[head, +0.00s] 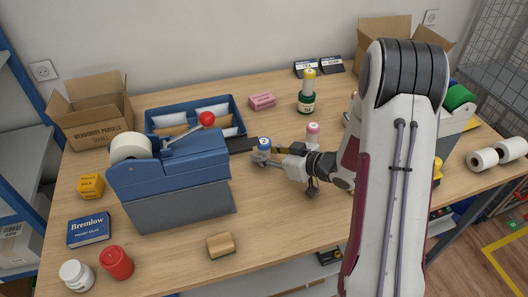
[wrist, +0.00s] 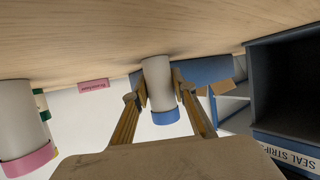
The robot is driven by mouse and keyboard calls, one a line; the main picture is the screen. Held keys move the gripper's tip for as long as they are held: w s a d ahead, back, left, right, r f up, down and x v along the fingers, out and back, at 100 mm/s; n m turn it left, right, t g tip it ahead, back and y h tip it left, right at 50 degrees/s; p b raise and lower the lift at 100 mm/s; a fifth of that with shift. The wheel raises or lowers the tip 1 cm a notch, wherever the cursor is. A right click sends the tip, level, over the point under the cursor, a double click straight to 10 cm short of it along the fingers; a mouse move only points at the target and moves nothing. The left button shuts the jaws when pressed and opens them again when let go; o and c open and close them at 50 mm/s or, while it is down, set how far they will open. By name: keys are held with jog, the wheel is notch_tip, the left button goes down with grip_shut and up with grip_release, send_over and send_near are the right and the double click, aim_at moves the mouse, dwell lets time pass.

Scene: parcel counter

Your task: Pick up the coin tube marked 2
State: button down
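The coin tube marked 2 (head: 264,144) has a blue cap and stands upright on the wooden counter near its middle. In the wrist view its pale body (wrist: 158,85) and blue cap (wrist: 166,117) sit between my fingers. My gripper (head: 262,156) reaches in from the right, low over the counter. In the wrist view the pads of my gripper (wrist: 161,88) appear to press on both sides of the tube. The tube's base appears to rest on the counter. A similar tube with a pink cap (head: 312,133) stands to the right, apart from it.
A blue and grey machine (head: 172,180) with a red-knobbed lever stands close left. A blue tray of envelopes (head: 240,112) lies behind. A green bottle with a yellow top (head: 307,92) and a pink box (head: 262,101) stand further back. The front middle counter is mostly clear.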

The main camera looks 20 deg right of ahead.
aim_at(264, 141)
jog(key=shift+r, duration=0.1)
dwell(0.3)
jog(key=shift+r, duration=4.9)
